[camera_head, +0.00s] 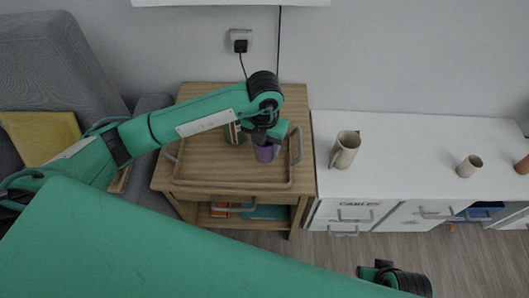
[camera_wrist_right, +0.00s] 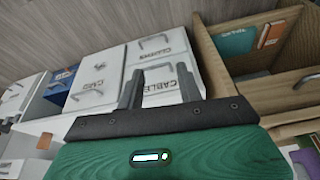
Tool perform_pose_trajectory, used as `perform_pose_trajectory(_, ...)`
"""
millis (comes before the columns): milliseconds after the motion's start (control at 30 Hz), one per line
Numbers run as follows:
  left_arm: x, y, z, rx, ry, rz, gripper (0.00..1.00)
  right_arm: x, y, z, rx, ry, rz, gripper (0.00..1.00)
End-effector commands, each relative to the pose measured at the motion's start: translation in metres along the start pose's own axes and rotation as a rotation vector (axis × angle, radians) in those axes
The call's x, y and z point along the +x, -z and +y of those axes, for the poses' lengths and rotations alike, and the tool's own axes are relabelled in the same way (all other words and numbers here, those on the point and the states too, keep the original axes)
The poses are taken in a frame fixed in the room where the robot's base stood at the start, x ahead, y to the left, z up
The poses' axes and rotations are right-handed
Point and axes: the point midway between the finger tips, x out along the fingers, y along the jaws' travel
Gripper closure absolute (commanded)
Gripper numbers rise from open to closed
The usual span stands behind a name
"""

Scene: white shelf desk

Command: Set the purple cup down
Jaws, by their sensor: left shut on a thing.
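The purple cup (camera_head: 265,153) is at the right part of the wooden tray (camera_head: 232,185) on the wooden side table, in the head view. My left gripper (camera_head: 267,138) is shut on it from above and hides its upper part. I cannot tell whether the cup's base touches the tray. My right gripper (camera_wrist_right: 158,88) is open and empty in the right wrist view, its two fingers apart in front of the white drawers. A purple patch shows at the lower right edge of that view, too cut off to identify.
A green can (camera_head: 234,133) stands left of the cup, partly behind my left arm. The tray has raised grey handles (camera_head: 297,146). The white desk (camera_head: 410,150) to the right carries a beige mug (camera_head: 345,149) and a small tan cup (camera_head: 469,166), with free room between them.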

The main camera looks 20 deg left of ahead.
Motion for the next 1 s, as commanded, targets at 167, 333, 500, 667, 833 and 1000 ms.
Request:
perform_pose_trajectory(167, 0.017, 0.0, 0.0, 0.0, 0.001, 0.002, 0.77, 0.001, -0.001, 0.0, -0.001, 0.0, -0.002, 0.64)
perform_pose_trajectory(333, 0.041, 0.0, 0.0, -0.001, 0.0, 0.001, 0.77, -0.007, 0.001, 0.0, -0.001, 0.0, 0.007, 0.64)
perform_pose_trajectory(500, 0.043, 0.0, 0.0, 0.0, 0.0, -0.001, 0.77, -0.011, 0.002, 0.0, -0.001, -0.001, 0.012, 0.64)
perform_pose_trajectory(667, 0.044, 0.0, 0.0, 0.0, 0.0, -0.001, 0.77, -0.008, 0.001, 0.0, -0.001, -0.001, 0.008, 0.64)
perform_pose_trajectory(833, 0.046, 0.0, 0.0, 0.0, 0.0, 0.0, 0.37, -0.012, 0.002, 0.001, 0.0, -0.001, 0.013, 0.64)
perform_pose_trajectory(1000, 0.046, 0.0, 0.0, 0.0, 0.0, 0.0, 0.27, -0.015, 0.004, 0.001, 0.0, -0.001, 0.022, 0.64)
